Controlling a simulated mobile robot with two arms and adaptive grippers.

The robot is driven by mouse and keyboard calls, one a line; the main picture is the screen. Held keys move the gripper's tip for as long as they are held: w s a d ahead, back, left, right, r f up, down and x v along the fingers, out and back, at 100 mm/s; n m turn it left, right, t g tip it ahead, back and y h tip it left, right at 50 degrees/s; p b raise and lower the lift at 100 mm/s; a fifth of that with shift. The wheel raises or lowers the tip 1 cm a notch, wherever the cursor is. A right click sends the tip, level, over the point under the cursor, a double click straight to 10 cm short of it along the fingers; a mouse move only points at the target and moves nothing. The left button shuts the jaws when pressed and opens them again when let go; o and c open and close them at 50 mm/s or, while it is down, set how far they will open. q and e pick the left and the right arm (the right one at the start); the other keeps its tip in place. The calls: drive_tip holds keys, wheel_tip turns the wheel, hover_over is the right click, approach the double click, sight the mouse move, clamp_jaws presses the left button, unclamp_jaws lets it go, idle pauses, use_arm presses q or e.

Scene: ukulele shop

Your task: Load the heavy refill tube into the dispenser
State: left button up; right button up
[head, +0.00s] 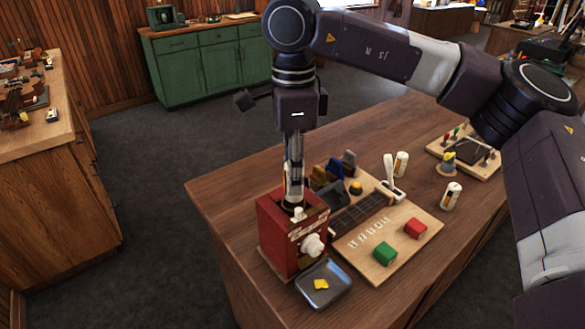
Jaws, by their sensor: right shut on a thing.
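The dispenser (279,240) is a red box with a white knob on its front, at the table's near left corner. My right gripper (293,200) points straight down over the dispenser's top. It is shut on a slim upright thing, probably the refill tube, mostly hidden by the fingers. I cannot tell how far it is inside the dispenser. My left gripper is out of view.
A grey tray (342,293) with a yellow piece sits before the dispenser. A wooden board (405,262) with green and red blocks lies to the right. Dark, blue and yellow holders (326,196) stand close behind the dispenser. Bare tabletop (232,187) lies to its left.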

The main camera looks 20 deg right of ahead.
wheel_tip(320, 180, down, 3)
drive_tip(key=shift+w+f+b, duration=0.1)
drive_tip(key=shift+w+b, duration=0.05)
drive_tip(key=shift+b, duration=0.65)
drive_tip(key=shift+f, duration=0.15)
use_arm(q)
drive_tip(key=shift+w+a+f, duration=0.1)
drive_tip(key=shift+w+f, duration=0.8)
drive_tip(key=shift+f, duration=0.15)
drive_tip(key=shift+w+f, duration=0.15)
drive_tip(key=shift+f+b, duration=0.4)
drive_tip(key=shift+b, duration=0.25)
use_arm(e)
drive_tip(key=shift+f, duration=0.55)
drive_tip(key=o, duration=0.9)
drive_tip(key=shift+c, duration=0.2)
use_arm(q)
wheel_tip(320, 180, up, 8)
drive_tip(key=p, duration=0.7)
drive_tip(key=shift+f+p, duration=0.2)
drive_tip(key=shift+p, duration=0.15)
use_arm(e)
drive_tip(key=shift+r, duration=5.55)
